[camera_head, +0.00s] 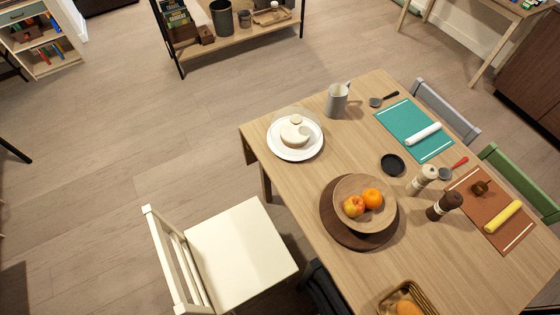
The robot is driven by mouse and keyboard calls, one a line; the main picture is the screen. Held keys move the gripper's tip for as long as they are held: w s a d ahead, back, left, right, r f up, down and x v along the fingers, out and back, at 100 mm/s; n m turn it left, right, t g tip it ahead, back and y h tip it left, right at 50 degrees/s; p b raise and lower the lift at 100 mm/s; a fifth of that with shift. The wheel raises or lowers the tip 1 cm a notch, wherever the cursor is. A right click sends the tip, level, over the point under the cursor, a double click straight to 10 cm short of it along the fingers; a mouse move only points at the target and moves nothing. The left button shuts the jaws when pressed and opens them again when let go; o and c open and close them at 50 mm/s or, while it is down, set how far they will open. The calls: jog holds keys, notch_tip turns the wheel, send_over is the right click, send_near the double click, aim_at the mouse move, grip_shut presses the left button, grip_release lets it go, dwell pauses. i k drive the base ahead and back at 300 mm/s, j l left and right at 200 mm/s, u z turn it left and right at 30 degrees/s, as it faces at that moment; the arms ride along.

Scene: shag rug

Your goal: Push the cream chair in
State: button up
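The cream chair (240,252) stands at the left side of the wooden dining table (300,183). Its slatted backrest (172,258) is on the left, away from the table, and its seat faces right toward the table. The seat's right corner comes close to the table's left edge; whether it reaches under the edge I cannot tell. The chair's legs are mostly hidden below the seat. My gripper is not in view.
A black chair (322,290) stands close beside the cream chair at the table. Grey (447,108) and green (520,182) chairs are on the far side. The table holds a cake plate (295,153), fruit bowl (365,217) and pitcher (337,101). Open floor (110,160) lies left.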

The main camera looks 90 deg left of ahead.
aim_at(234, 257)
jog(key=u, duration=0.4)
jog(key=k+u, duration=0.15)
jog(key=u, duration=0.25)
jog(key=k+u, duration=0.1)
jog(key=u, duration=0.65)
jog(key=i+l+u, duration=0.15)
jog(key=u, duration=2.3)
jog(key=i+l, duration=0.05)
